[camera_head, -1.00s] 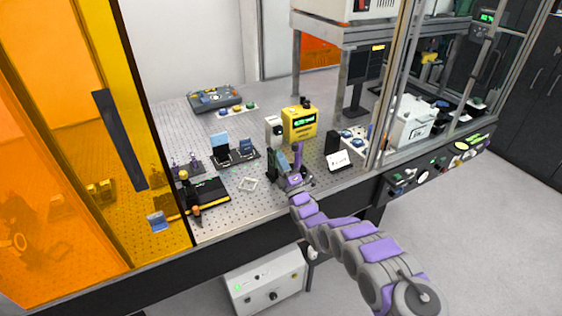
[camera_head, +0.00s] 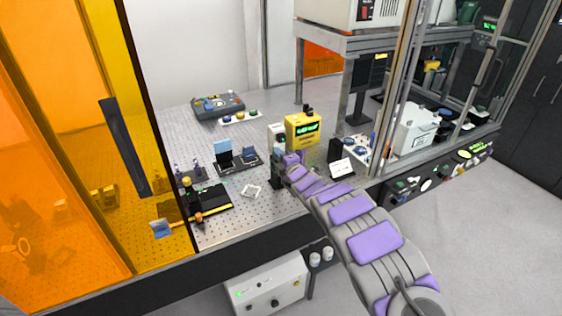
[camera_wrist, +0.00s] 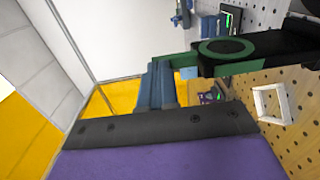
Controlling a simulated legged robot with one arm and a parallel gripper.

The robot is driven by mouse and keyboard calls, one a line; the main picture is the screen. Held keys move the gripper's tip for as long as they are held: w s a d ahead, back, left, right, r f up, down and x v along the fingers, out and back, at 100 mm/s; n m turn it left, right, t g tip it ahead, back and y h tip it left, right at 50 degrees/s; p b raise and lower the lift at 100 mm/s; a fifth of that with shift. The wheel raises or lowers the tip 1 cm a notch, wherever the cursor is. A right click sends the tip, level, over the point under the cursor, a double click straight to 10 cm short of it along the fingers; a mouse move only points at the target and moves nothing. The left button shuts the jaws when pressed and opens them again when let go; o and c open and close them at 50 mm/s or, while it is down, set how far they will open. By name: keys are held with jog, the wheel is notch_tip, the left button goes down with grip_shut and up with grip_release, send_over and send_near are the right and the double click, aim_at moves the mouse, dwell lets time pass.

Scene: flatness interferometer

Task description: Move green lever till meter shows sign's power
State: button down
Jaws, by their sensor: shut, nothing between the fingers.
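The yellow meter (camera_head: 302,130) stands on the perforated table in the head view; its green display is too small to read. In the wrist view a green lever (camera_wrist: 182,62) runs left from a dark mount with a green ring (camera_wrist: 228,46). My gripper (camera_wrist: 160,68) is shut and empty, its blue-grey fingers close beside the lever's left end; I cannot tell whether they touch. In the head view my gripper (camera_head: 281,158) is in front of the meter, hiding most of the lever mount.
Dark stands with blue plates (camera_head: 223,152) are to the left. A black upright block (camera_head: 335,150) stands right of my gripper. An orange panel (camera_head: 70,150) closes the left side.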

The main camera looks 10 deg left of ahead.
jog(key=shift+w+a+b, duration=0.3)
jog(key=shift+w, duration=0.1)
jog(key=shift+w+a+r+b, duration=0.3)
jog(key=shift+w+a+b, duration=0.1)
jog(key=shift+w+b, duration=0.2)
jog(key=shift+w, duration=0.1)
